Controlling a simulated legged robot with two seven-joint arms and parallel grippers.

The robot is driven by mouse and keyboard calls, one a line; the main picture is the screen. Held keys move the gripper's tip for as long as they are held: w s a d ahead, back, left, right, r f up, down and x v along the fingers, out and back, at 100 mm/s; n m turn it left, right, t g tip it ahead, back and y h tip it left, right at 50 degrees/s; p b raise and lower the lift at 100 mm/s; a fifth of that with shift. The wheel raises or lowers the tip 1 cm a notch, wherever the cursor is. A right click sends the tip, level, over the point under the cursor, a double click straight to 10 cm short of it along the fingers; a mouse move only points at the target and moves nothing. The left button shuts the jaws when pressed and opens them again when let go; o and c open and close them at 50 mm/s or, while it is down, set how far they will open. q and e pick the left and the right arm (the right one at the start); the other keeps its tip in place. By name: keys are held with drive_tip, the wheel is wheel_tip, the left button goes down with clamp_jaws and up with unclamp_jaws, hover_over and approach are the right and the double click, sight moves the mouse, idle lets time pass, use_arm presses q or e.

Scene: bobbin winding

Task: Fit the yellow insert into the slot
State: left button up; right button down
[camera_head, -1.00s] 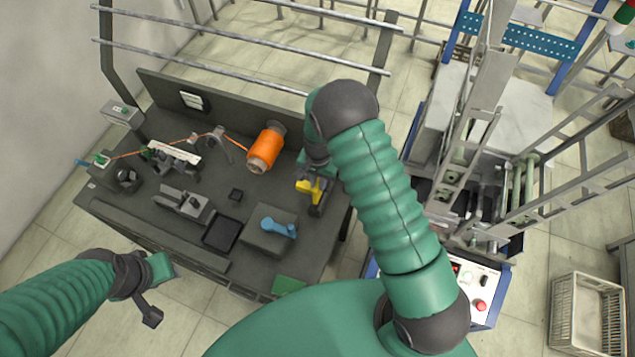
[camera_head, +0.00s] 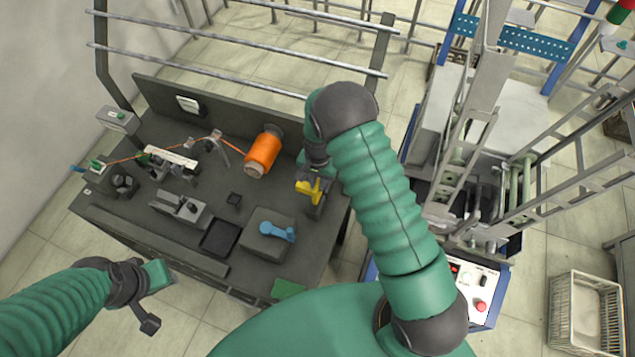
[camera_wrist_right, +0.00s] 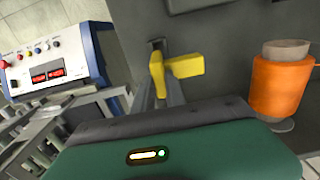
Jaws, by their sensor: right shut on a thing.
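The yellow insert (camera_head: 308,188) is at the right end of the dark workbench, held in my right gripper (camera_head: 317,187). In the right wrist view the yellow insert (camera_wrist_right: 183,67) looks L-shaped, with a short upright part and a longer arm pointing right, and the grey fingers (camera_wrist_right: 165,88) are shut on it. I cannot tell how high it is above the bench. My left gripper (camera_head: 146,305) hangs in front of the bench's front left edge, away from the insert; its jaw state is unclear. I cannot make out the slot for certain.
A grey block (camera_head: 266,235) bears a blue part (camera_head: 277,232). A black tray (camera_head: 220,238) and a grey fixture (camera_head: 180,207) sit further left. A metal frame (camera_head: 480,150) stands right of the bench.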

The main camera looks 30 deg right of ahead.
sight(316, 196)
drive_tip(key=shift+a+f+b, duration=0.2)
drive_tip(key=shift+f+b, duration=0.15)
drive_tip(key=shift+d+f+b, duration=0.1)
drive_tip(key=shift+f+b, duration=0.6)
drive_tip(key=shift+f, duration=0.4)
drive_tip(key=shift+s+a+f+b, duration=0.25)
drive_tip(key=shift+s+f+b, duration=0.05)
drive_tip(key=shift+f+b, duration=0.25)
drive_tip(key=shift+w+f+b, duration=0.2)
drive_tip(key=shift+f+b, duration=0.15)
drive_tip(key=shift+f, duration=0.25)
drive_tip(key=shift+s+a+f+b, duration=0.15)
drive_tip(key=shift+s+f+b, duration=0.1)
drive_tip(key=shift+s+b, duration=0.15)
drive_tip(key=shift+w+f, duration=0.3)
drive_tip(key=shift+f, duration=0.05)
drive_tip(key=shift+w+d+f, duration=0.15)
drive_tip(key=shift+w+d, duration=0.1)
drive_tip(key=shift+w, duration=0.15)
drive_tip(key=shift+s+a, duration=0.1)
drive_tip(key=shift+s, duration=0.35)
drive_tip(key=shift+f+b, duration=0.3)
drive_tip(key=shift+b, duration=0.1)
drive_tip(key=shift+w+f, duration=0.1)
drive_tip(key=shift+w, duration=0.15)
